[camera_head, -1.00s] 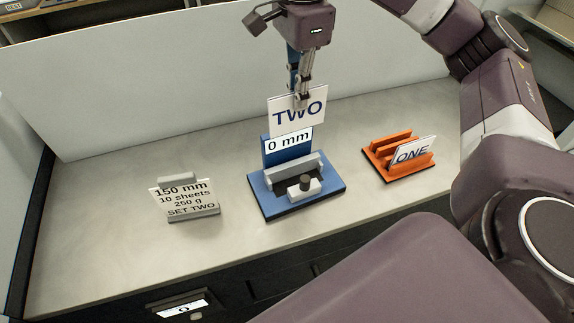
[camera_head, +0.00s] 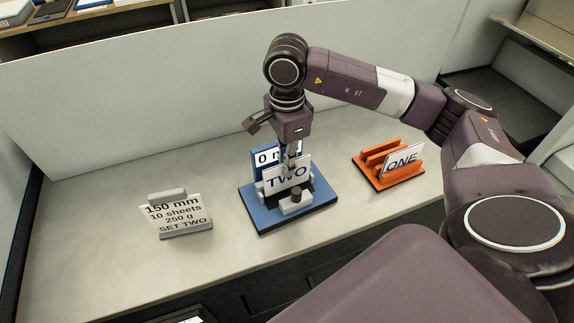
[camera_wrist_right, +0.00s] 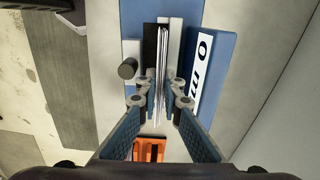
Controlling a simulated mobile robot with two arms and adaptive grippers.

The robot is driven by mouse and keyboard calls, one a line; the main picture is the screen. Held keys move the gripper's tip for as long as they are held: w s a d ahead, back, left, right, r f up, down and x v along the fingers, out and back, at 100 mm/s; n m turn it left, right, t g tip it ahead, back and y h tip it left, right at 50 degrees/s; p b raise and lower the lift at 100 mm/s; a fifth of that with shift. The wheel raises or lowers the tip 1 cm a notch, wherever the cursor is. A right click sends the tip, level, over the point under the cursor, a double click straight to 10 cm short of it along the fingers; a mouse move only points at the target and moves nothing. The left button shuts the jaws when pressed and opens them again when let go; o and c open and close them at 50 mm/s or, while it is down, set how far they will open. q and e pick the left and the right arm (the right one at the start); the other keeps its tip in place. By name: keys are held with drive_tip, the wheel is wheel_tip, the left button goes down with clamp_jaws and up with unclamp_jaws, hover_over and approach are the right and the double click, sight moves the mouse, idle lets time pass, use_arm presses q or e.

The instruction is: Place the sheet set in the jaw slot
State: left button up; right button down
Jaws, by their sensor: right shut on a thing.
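The sheet set marked TWO (camera_head: 287,179) is a thin white stack held upright by my right gripper (camera_head: 292,162). In the wrist view the gripper (camera_wrist_right: 160,93) is shut on the sheets (camera_wrist_right: 162,55), which show edge-on. The blue jaw stand (camera_head: 262,219) is under it, with a grey jaw, a round dark knob (camera_head: 296,195) and an upright display (camera_head: 262,156) behind. In the wrist view the sheets line up between the dark and pale jaw bars. How deep the lower edge sits is hidden. My left gripper is out of view.
An orange rack (camera_head: 381,181) stands to the right with sheet set ONE (camera_head: 403,159) in it. A card reading 150 mm, 10 sheets, 250 g, SET TWO (camera_head: 175,214) stands to the left. The counter between card and stand is clear. A pale panel (camera_head: 150,105) backs the counter.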

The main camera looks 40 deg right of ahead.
drive_tip(key=shift+f, duration=0.8)
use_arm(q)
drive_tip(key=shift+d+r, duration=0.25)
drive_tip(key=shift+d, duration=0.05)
use_arm(e)
drive_tip(key=shift+f, duration=0.25)
drive_tip(key=c, duration=2.1)
unclamp_jaws()
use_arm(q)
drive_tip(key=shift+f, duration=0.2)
use_arm(e)
drive_tip(key=shift+r, duration=0.15)
